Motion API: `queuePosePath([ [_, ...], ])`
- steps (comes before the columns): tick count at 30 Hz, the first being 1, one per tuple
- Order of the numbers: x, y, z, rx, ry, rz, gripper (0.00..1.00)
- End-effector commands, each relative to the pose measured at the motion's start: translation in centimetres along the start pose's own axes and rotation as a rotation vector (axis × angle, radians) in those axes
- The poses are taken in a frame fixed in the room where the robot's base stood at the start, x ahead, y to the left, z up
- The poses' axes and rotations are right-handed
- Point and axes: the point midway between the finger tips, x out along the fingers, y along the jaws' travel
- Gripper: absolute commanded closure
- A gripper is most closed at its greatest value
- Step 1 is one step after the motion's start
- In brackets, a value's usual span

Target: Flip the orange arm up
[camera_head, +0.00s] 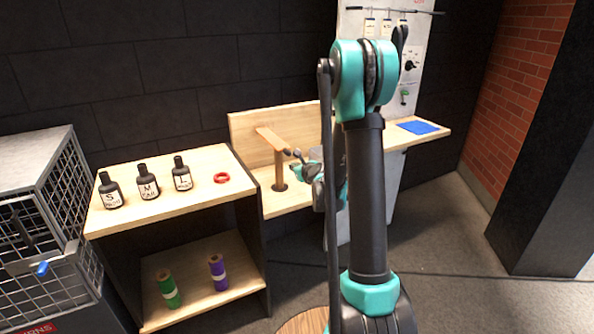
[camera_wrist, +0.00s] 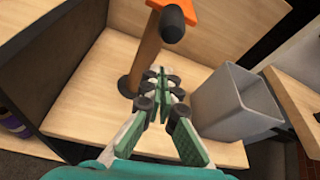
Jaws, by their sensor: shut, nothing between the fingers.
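The orange arm (camera_head: 269,137) sticks out sideways from the top of an upright post (camera_head: 279,168) on the wooden bench. In the wrist view the orange arm (camera_wrist: 186,10) is at the top edge and partly cut off, with a dark round knob (camera_wrist: 172,24) at its near end. The post (camera_wrist: 146,58) runs down to a black round base (camera_wrist: 128,86). My gripper (camera_head: 298,156) is to the right of the post. In the wrist view my gripper (camera_wrist: 160,76) is shut and empty, below the knob and right of the post. I cannot tell whether it touches the post.
A grey bin (camera_wrist: 232,103) stands right of my gripper. A shelf unit (camera_head: 216,156) at left holds several black bottles and a red ring (camera_head: 221,177). A metal cage (camera_head: 60,215) is at far left. A blue sheet (camera_head: 418,127) lies on the right ledge.

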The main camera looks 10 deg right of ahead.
Motion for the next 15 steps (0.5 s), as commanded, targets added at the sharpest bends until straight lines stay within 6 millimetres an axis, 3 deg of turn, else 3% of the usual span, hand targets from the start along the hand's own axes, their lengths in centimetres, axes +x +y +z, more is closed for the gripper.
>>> queuePosePath([
  [7, -0.8, 0.1, 2.1, 0.000, 0.000, 0.001, 1.00],
  [15, -1.1, 0.1, 3.0, 0.000, 0.000, 0.000, 1.00],
])
